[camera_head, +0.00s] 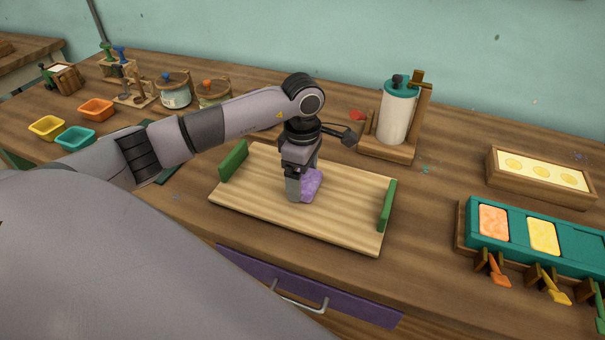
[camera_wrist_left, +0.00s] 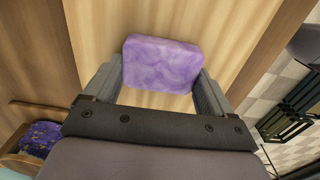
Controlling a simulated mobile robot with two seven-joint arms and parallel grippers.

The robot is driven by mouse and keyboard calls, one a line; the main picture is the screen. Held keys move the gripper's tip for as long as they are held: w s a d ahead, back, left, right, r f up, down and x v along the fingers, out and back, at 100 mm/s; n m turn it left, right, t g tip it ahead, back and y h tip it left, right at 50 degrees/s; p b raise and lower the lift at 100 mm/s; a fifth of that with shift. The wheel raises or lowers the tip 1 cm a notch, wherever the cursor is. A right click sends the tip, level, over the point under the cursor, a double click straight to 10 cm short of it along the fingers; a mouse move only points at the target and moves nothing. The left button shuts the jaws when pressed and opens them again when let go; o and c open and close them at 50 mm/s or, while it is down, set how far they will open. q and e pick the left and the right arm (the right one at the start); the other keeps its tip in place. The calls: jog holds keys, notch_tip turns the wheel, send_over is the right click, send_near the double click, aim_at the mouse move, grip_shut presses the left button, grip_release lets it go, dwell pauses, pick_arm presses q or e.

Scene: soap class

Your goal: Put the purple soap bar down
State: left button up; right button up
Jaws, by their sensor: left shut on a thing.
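The purple soap bar (camera_head: 312,185) is marbled, and in the head view it is at the middle of the wooden board (camera_head: 344,224) with green ends. My left gripper (camera_head: 298,190) points down over the board and is shut on the soap bar. In the left wrist view the soap bar (camera_wrist_left: 161,63) sits between the two fingers of my left gripper (camera_wrist_left: 160,85), which touch its sides. The soap is very low over the board; I cannot tell whether it touches it. The finger on the near side hides part of the bar in the head view. My right gripper is not in view.
A teal tray (camera_head: 518,236) with orange and yellow blocks and a wooden mould (camera_head: 540,177) are at right. Small coloured bins (camera_head: 75,138) and jars (camera_head: 174,92) are at left. Bare board lies right of the soap.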

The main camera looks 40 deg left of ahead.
pick_arm(q)
jog(key=shift+f, duration=0.15)
jog(key=o, duration=0.9)
jog(key=shift+r, duration=0.35)
notch_tip(320, 180, up, 12)
jog(key=shift+f+b, duration=0.15)
jog(key=shift+b, duration=0.3)
jog(key=shift+s, duration=0.1)
